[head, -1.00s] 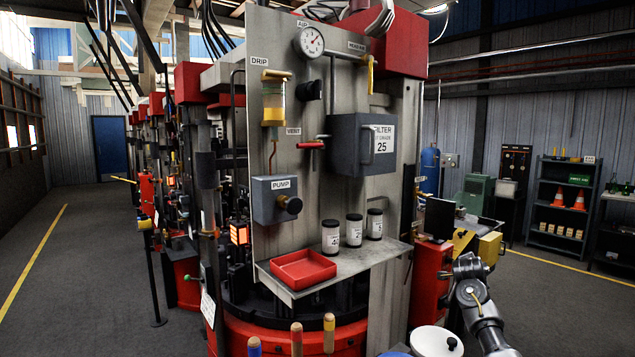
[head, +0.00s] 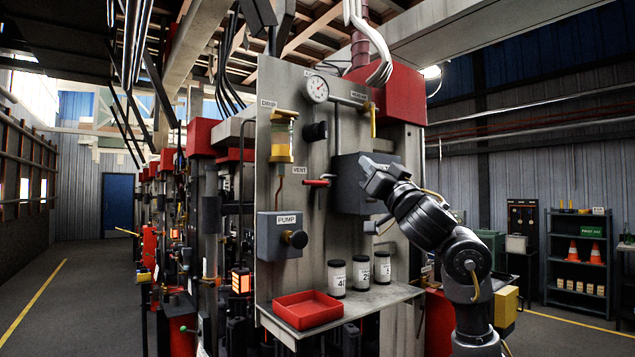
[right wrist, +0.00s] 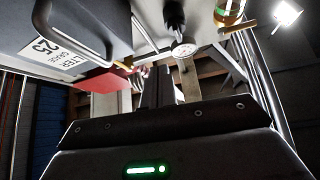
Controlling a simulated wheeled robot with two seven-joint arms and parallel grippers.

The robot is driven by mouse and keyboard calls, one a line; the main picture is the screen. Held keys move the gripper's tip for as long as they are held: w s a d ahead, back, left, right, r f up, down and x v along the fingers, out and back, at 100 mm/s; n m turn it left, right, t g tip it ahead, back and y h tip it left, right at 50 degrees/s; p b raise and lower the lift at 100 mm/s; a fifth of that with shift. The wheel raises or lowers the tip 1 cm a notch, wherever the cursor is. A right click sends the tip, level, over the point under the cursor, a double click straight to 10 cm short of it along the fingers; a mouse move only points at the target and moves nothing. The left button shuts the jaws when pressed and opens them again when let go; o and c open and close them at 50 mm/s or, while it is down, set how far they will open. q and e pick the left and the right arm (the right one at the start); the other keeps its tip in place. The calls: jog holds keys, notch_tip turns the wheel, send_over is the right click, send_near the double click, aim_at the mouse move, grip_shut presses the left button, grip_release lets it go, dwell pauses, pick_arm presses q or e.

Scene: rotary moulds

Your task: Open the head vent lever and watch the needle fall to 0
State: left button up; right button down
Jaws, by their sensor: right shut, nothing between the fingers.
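The head vent lever (head: 316,182), with a red grip, sits under the VENT label on the grey panel, left of the grey filter box (head: 347,190). The grip lies roughly level. The round white gauge (head: 316,89) is at the panel's top; its needle is too small to read. The gauge also shows in the right wrist view (right wrist: 183,48). My right gripper (head: 369,172) is shut and empty, in front of the filter box and right of the lever, apart from the lever. It hides part of the box. My left gripper is out of view.
A shelf (head: 385,299) with several dark-lidded jars and a red tray (head: 307,309) juts out below. The PUMP box (head: 280,236) and the drip glass (head: 281,140) are left of the lever. The filter box's handle (right wrist: 95,45) stands out in the right wrist view.

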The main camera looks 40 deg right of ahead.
aim_at(316, 183)
jog(key=w+a+f+n+y, duration=0.3)
jog(key=a+n, duration=0.1)
jog(key=a, duration=0.1)
jog(key=shift+w+f+g+y, duration=0.25)
jog(key=shift+f+g+y, duration=0.05)
jog(key=p+x, duration=0.5)
jog(key=x, duration=0.4)
jog(key=shift+w+d+f, duration=0.1)
jog(key=shift+w+f, duration=0.3)
jog(key=shift+f, duration=0.45)
jog(key=shift+w+d+f, duration=0.1)
jog(key=shift+w+f, duration=0.35)
jog(key=shift+f, duration=0.4)
jog(key=shift+a+n+y+p, duration=0.15)
jog(key=shift+n+y+p, duration=0.15)
jog(key=shift+n+y, duration=0.15)
jog(key=shift+f+n, duration=0.15)
jog(key=shift+n, duration=0.2)
